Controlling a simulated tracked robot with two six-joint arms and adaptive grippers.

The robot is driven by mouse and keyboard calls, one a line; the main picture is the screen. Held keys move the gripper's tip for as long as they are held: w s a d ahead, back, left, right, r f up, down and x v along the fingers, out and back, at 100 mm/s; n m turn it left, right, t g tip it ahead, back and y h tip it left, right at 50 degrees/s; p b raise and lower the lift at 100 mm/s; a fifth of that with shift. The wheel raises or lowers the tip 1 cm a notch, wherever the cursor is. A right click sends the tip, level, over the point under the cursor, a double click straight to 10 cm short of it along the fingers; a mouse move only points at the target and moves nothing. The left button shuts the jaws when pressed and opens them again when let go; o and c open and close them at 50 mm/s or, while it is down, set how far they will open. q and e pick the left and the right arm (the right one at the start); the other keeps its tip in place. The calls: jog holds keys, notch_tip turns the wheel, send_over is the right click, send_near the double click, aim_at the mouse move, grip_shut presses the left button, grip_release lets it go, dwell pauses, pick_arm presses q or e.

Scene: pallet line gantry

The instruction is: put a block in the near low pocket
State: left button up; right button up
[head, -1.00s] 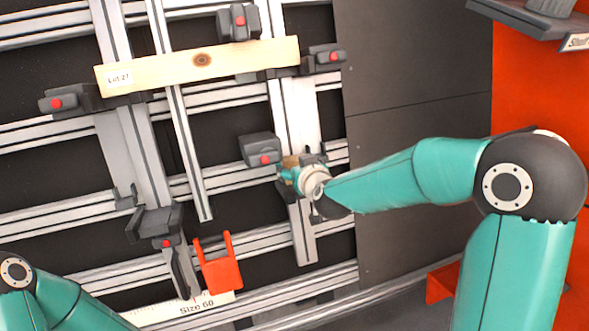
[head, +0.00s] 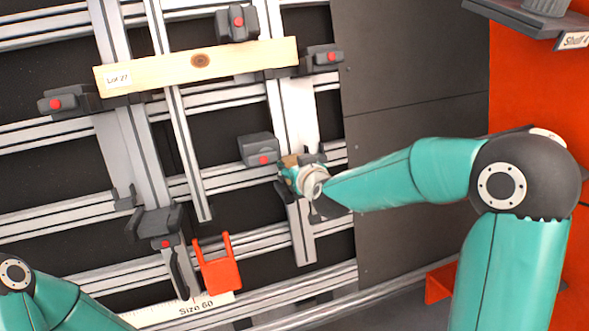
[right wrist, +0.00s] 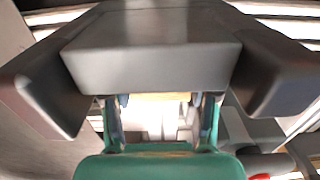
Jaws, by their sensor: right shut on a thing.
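A small tan block (head: 288,161) shows at the tip of my right gripper (head: 289,172), in front of the right upright of the frame. The gripper is shut on it, and the fingers hide much of it. In the right wrist view, the teal fingers of my right gripper (right wrist: 160,122) stand either side of a thin strip of the tan block (right wrist: 160,97). I cannot tell which part of the frame is the near low pocket, or whether the block touches it. My left arm shows at the lower left; its gripper is out of view.
A grey clamp with a red button (head: 259,149) sits just above left of the right gripper. A long board (head: 200,62) labelled Lot 27 spans the upper frame. An orange two-pronged bracket (head: 218,268) is low, above a Size 60 strip (head: 195,307). A dark panel (head: 405,55) stands right.

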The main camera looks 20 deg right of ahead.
jog(key=shift+w+d+f, duration=0.15)
grip_shut()
jog(key=o, duration=1.2)
grip_release()
jog(key=shift+c, duration=0.2)
jog(key=o, duration=0.5)
jog(key=shift+w+f, duration=0.2)
jog(key=shift+w, duration=0.05)
jog(key=shift+c, duration=0.2)
jog(key=shift+s, duration=0.15)
jog(key=shift+s+r, duration=0.15)
jog(key=shift+s, duration=0.05)
jog(key=v, duration=1.1)
jog(key=shift+s+r, duration=0.15)
jog(key=shift+s, duration=0.05)
